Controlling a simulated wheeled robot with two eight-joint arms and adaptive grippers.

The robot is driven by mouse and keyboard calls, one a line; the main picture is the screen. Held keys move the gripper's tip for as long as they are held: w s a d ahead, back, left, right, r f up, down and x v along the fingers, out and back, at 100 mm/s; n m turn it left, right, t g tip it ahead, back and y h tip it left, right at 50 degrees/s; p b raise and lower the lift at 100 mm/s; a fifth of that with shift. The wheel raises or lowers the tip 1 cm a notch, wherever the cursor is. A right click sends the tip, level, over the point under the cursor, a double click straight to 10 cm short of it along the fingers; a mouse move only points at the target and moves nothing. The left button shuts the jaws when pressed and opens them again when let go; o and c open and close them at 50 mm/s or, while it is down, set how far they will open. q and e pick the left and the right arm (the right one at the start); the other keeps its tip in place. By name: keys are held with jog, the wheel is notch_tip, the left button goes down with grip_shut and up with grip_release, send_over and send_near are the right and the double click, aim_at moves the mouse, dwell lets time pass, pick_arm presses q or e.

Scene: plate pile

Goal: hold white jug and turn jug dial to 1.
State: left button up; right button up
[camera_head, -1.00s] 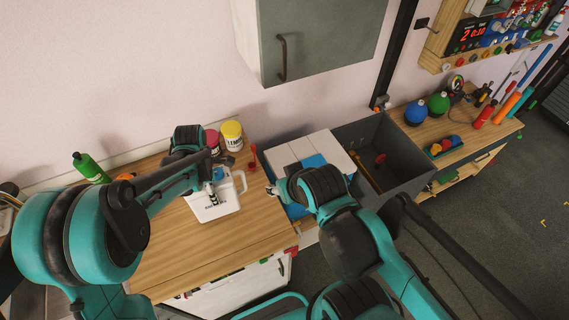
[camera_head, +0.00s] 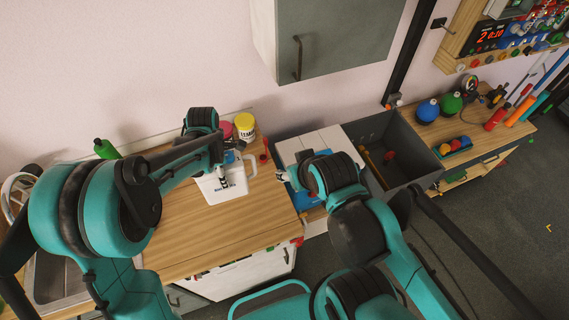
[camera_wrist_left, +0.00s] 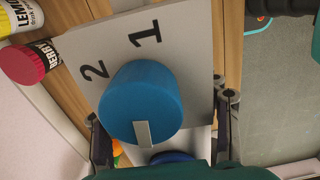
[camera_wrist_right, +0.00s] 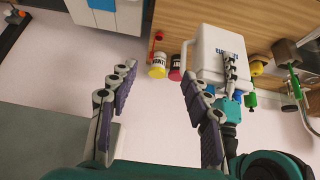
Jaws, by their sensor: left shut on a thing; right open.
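The white jug (camera_head: 234,190) stands on the wooden counter in the head view, with its handle on the right. It also shows in the right wrist view (camera_wrist_right: 213,40). My left gripper (camera_head: 224,178) is shut on the jug, its fingers on either side of it. The left wrist view shows the blue dial (camera_wrist_left: 135,95) close up on the jug's pale top, with a grey pointer mark. The numbers 1 and 2 are beside it; the pointer is turned away from both. My right gripper (camera_wrist_right: 158,75) is open and empty, to the right of the jug and apart from it.
Yellow (camera_head: 245,126) and pink (camera_head: 226,130) tubs stand behind the jug. A green bottle (camera_head: 105,149) is at the back left. A grey bin (camera_head: 415,150) is right of the counter (camera_head: 180,245), whose front is clear. A wall cabinet (camera_head: 345,40) hangs above.

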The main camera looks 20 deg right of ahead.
jog(key=n+g+y, duration=0.7)
jog(key=n+y, duration=0.6)
jog(key=n, duration=0.5)
send_near(231, 154)
jog(key=shift+y, duration=0.3)
jog(key=x, duration=0.9)
jog(key=shift+a+f, duration=0.1)
jog(key=shift+f, duration=0.3)
grip_shut()
